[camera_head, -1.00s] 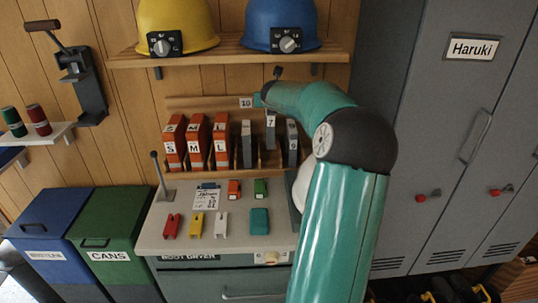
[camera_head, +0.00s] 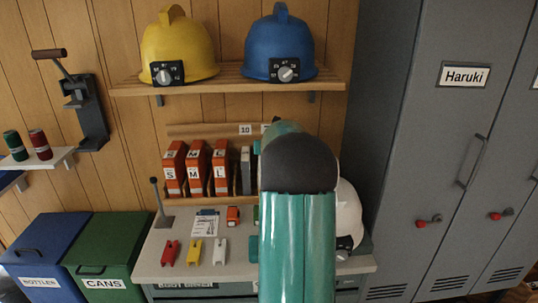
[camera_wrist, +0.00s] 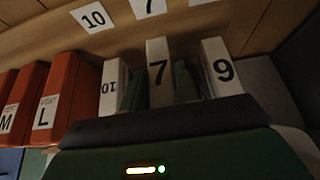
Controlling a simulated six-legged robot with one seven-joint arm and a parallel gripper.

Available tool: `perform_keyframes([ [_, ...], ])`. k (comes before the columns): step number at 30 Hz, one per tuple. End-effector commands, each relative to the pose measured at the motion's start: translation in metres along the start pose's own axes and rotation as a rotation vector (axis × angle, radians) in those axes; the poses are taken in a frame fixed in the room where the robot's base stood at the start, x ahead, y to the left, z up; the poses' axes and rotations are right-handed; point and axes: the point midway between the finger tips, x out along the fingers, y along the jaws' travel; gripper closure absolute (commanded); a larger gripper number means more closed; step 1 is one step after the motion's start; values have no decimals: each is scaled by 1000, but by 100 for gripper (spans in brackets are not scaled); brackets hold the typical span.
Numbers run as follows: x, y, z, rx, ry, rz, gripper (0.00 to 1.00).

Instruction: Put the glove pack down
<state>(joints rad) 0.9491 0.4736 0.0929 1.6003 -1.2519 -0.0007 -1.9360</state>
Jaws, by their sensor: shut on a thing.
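The glove pack (camera_wrist: 158,74), a slim pale pack marked 7, is upright in the wrist view. My gripper (camera_wrist: 159,92) has a green finger on each side of it and is shut on it. A pack marked 10 (camera_wrist: 111,88) stands just left, and a pack marked 9 (camera_wrist: 219,68) stands just right. I cannot tell whether the held pack's base touches the rack. In the head view my arm hides the gripper and the held pack; the grey pack 10 (camera_head: 246,170) shows at the arm's left edge.
Orange vest packs (camera_head: 196,169) fill the rack's left side. Rack labels 10 (camera_wrist: 93,18) and 7 (camera_wrist: 149,6) are above the packs. The counter (camera_head: 215,268) below holds small coloured items and a white helmet (camera_head: 347,215). Grey lockers (camera_head: 430,150) stand close on the right.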

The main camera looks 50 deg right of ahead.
Motion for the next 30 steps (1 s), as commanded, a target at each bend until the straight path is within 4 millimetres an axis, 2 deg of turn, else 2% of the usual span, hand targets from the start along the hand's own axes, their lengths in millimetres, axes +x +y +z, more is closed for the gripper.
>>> perform_keyframes([
  [7, 10, 3, -19, -1, 8, 5, 100],
  [19, 12, 0, -23, 1, 2, 0, 100],
  [20, 12, 0, -23, 1, 3, 0, 63],
  [22, 12, 0, -23, 1, 3, 0, 49],
  [30, 12, 0, -22, 1, 2, 0, 47],
])
